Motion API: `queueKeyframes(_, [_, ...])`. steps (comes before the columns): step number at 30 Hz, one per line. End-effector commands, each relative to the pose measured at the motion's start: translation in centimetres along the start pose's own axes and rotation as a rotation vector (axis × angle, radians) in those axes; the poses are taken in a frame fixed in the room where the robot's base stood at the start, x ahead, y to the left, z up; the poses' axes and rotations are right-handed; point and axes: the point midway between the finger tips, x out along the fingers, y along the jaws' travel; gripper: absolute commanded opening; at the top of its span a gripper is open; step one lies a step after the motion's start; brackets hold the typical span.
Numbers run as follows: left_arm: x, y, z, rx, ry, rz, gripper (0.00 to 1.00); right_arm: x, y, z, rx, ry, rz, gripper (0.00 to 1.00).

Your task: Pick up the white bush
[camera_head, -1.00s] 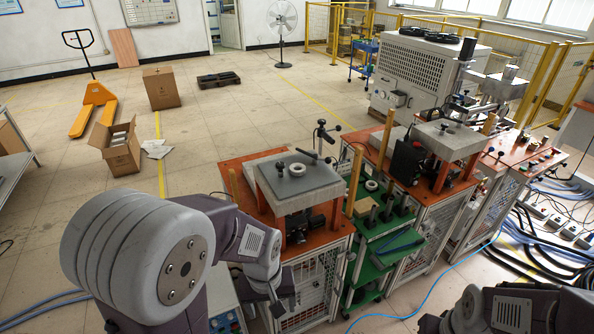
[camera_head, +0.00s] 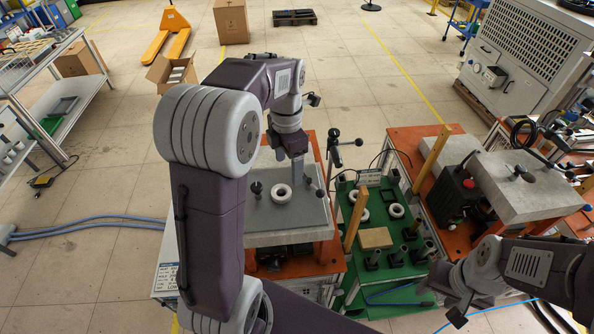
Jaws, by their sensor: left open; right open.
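A white ring-shaped bush (camera_head: 281,193) lies on the grey plate (camera_head: 262,228) of the left orange workstation. My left gripper (camera_head: 297,172) points down over the far part of the plate, just beyond and slightly right of the bush. It is open, and nothing shows between its fingers. My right gripper (camera_head: 453,302) is open and empty at the lower right, away from the bush.
A dark post with a knob (camera_head: 257,190) stands left of the bush and a black-handled stand (camera_head: 337,155) to its right. A wooden block (camera_head: 375,238) and dark upright posts are on the green stand (camera_head: 400,295). A second press (camera_head: 530,190) stands further right.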

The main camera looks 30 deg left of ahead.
Motion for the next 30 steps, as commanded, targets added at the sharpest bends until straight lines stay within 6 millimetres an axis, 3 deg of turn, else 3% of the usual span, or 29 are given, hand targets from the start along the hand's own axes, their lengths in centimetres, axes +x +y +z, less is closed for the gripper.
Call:
queueKeyframes(5, [0.0,0.2,-0.3,-0.01,0.004,-0.004,0.74,-0.4,0.0,0.0,0.0,-0.001,0.0,0.5])
queueKeyframes(12, [3.3,0.2,-0.3,-0.009,0.005,-0.006,0.74,-1.0,0.0,-0.1,0.0,-0.001,0.0,0.5])
queueKeyframes(18, [4.3,0.3,-0.3,-0.009,0.005,-0.006,0.74,-1.3,0.0,-0.1,0.0,-0.001,0.0,0.5])
queueKeyframes(25, [8.2,0.7,-0.3,-0.008,0.006,-0.006,0.74,-2.4,-0.1,-0.2,0.0,-0.001,0.0,0.5])
queueKeyframes(30, [9.0,0.8,-0.3,-0.008,0.002,-0.003,0.74,-2.4,-0.1,-0.2,0.0,-0.001,0.0,0.5])
